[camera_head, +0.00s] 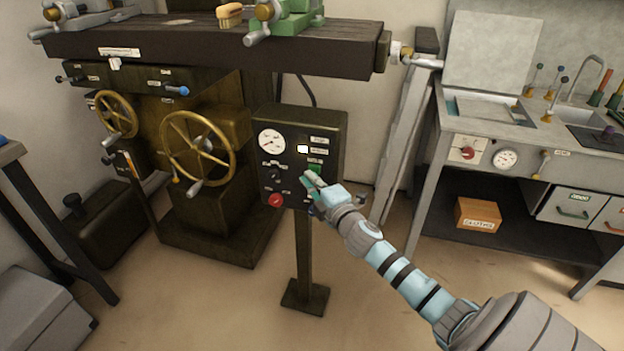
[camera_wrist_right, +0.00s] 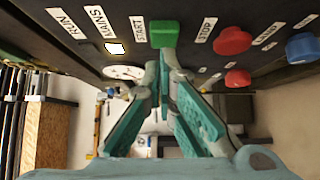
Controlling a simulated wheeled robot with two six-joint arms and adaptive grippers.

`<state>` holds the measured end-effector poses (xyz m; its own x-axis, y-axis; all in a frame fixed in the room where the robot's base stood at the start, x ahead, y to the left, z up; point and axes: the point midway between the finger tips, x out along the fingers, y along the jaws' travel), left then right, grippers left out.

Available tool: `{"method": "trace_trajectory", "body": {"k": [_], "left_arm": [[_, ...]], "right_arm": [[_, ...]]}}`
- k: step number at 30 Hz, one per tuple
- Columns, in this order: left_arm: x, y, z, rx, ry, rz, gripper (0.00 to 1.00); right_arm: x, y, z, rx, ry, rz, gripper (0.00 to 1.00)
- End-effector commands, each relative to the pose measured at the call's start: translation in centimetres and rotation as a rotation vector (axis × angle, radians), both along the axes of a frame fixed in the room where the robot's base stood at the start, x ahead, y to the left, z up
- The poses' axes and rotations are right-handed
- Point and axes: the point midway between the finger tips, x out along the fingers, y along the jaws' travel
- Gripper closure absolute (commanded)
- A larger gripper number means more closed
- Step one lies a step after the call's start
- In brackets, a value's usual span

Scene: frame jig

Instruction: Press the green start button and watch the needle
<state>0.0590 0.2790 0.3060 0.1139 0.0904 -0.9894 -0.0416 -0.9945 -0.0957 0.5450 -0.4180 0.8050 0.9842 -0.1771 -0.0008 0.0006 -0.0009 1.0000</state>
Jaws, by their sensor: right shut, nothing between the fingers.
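The green start button (camera_head: 315,168) is on the dark control box (camera_head: 333,127), partly behind my right gripper. In the right wrist view the green button (camera_wrist_right: 163,33), by a START label, sits just beyond the fingertips. My right gripper (camera_head: 310,181) is shut and empty, its tips (camera_wrist_right: 166,53) at the button's lower edge. They look touching or nearly so; I cannot tell if the button is pushed in. The white gauge (camera_head: 271,141) is at the box's upper left; its needle is too small to read exactly. My left gripper is not in view.
A red button (camera_wrist_right: 232,40) by a STOP label sits beside the green one, with another red knob (camera_wrist_right: 237,78) and a blue knob (camera_wrist_right: 302,48) nearby. A white lamp (camera_wrist_right: 115,48) by MAINS looks lit. A handwheel machine (camera_head: 197,147) stands left, a sink bench (camera_head: 485,140) right.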

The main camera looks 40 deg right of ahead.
Motion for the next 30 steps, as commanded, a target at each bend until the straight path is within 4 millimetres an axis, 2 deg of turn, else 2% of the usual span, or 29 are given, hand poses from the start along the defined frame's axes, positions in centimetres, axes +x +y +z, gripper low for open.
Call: {"method": "trace_trajectory", "body": {"k": [11, 18, 27, 30], "left_arm": [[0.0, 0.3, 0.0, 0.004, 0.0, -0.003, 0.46], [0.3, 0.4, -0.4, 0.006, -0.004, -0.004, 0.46], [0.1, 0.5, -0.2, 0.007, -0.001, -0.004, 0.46], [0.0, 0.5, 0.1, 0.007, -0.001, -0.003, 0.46]], "right_arm": [[0.2, -0.4, 0.0, -0.001, 0.0, 0.0, 1.0], [0.7, -1.7, 0.0, -0.003, 0.0, 0.005, 1.0], [0.4, -2.0, 0.2, -0.003, -0.003, -0.003, 1.0], [0.1, -1.4, 0.3, -0.003, -0.003, -0.001, 1.0]]}}
